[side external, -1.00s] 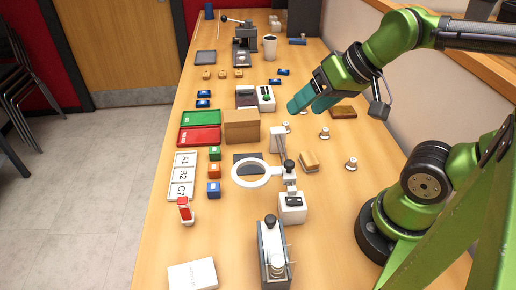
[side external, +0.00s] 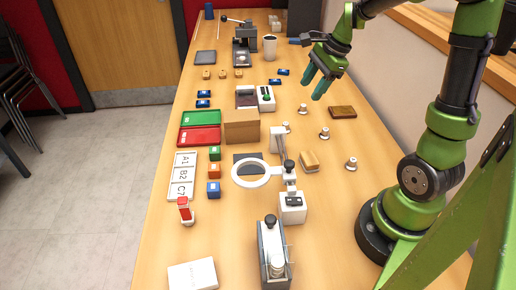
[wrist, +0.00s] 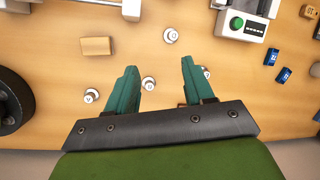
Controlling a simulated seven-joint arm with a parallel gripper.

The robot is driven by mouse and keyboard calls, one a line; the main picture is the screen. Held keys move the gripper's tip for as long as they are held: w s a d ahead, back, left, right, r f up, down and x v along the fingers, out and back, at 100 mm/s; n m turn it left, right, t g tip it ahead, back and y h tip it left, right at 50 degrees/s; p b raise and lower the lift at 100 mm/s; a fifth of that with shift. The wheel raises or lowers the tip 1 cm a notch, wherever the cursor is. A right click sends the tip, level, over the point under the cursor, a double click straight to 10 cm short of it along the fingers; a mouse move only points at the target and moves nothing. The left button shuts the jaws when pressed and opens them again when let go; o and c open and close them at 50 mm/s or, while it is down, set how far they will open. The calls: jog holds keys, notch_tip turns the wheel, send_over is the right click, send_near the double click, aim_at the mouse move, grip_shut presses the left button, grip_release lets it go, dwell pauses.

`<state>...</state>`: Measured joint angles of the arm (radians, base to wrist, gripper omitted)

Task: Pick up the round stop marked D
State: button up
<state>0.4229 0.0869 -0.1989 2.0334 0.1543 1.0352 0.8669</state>
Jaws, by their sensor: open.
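Several small round white stops stand on the table. In the side view one is below my fingertips (side external: 303,109), one nearer the camera (side external: 324,133), one nearest my base (side external: 351,164), and one further left (side external: 286,126). The wrist view shows stops at the upper middle (wrist: 170,36), between my fingers (wrist: 148,83), left of them (wrist: 92,96), and partly hidden by the right finger (wrist: 206,73). Their letters are too small to read, so I cannot tell which is D. My gripper (side external: 313,86) is open and empty above the table, also in the wrist view (wrist: 159,66).
A wooden block (side external: 309,161) and a dark brown block (side external: 342,112) lie near the stops. A white box with a green button (side external: 265,98), a cardboard box (side external: 241,127) and a ring magnifier (side external: 292,206) stand to the left and front.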

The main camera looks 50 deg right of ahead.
jog(key=w+d+m, duration=0.2)
jog(key=d+m, duration=0.1)
jog(key=m, duration=0.4)
send_over(286, 123)
jog(key=s, duration=0.2)
jog(key=f, duration=1)
jog(key=shift+d+f, duration=0.4)
jog(key=x, duration=0.5)
jog(key=shift+s+f, duration=0.1)
jog(key=shift+f, duration=0.05)
grip_shut()
